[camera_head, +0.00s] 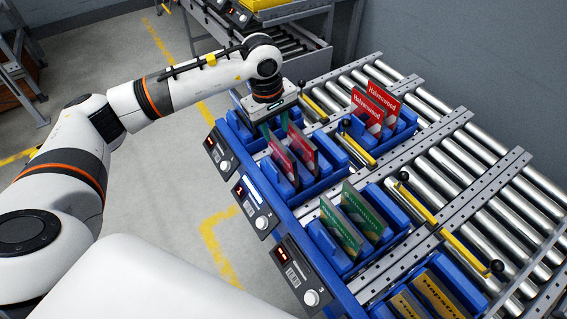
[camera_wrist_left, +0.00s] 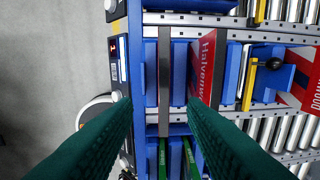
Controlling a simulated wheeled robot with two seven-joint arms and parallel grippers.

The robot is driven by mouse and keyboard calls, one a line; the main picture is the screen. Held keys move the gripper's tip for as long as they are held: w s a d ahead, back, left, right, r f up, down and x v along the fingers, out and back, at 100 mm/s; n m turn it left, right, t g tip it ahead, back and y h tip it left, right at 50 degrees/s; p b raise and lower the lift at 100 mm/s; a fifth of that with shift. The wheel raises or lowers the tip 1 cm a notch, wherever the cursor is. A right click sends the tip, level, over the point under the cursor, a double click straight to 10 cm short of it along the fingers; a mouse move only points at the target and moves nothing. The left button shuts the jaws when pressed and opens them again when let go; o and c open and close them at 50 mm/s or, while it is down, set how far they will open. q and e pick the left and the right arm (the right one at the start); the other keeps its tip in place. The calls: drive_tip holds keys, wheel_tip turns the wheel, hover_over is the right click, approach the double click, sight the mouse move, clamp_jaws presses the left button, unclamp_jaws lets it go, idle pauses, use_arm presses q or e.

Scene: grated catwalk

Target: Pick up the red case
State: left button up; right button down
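Two red cases stand upright in a blue slotted holder (camera_head: 318,184) by the left edge of the roller conveyor, a nearer one (camera_head: 281,161) and one beside it (camera_head: 302,148). In the left wrist view one case (camera_wrist_left: 165,80) shows edge-on between the fingers, and the other (camera_wrist_left: 206,60) shows its red lettered face to the right. Two more red cases (camera_head: 369,110) stand in another blue holder farther right. My left gripper (camera_head: 274,125) points down just behind the near pair; its dark green fingers (camera_wrist_left: 160,102) are spread with nothing between the tips. My right gripper is out of view.
Green cases (camera_head: 350,222) stand in the holder in front, with yellow ones (camera_head: 425,296) beyond at the lower edge. Black control boxes (camera_head: 255,207) line the conveyor's left side. Yellow bars with black knobs (camera_head: 418,205) lie between holders.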

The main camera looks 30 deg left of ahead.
sight(279, 144)
use_arm(q)
drive_tip(key=f, duration=0.1)
drive_tip(key=f+p, duration=0.1)
drive_tip(key=f, duration=0.3)
drive_tip(key=shift+w+d+p, duration=0.2)
drive_tip(key=shift+w+p, duration=0.15)
drive_tip(key=f+p, duration=0.1)
drive_tip(key=f, duration=0.1)
drive_tip(key=w+f+p, duration=0.1)
drive_tip(key=f+p, duration=0.1)
drive_tip(key=shift+w+f, duration=0.1)
drive_tip(key=shift+f, duration=0.65)
drive_tip(key=shift+c, duration=0.4)
clamp_jaws()
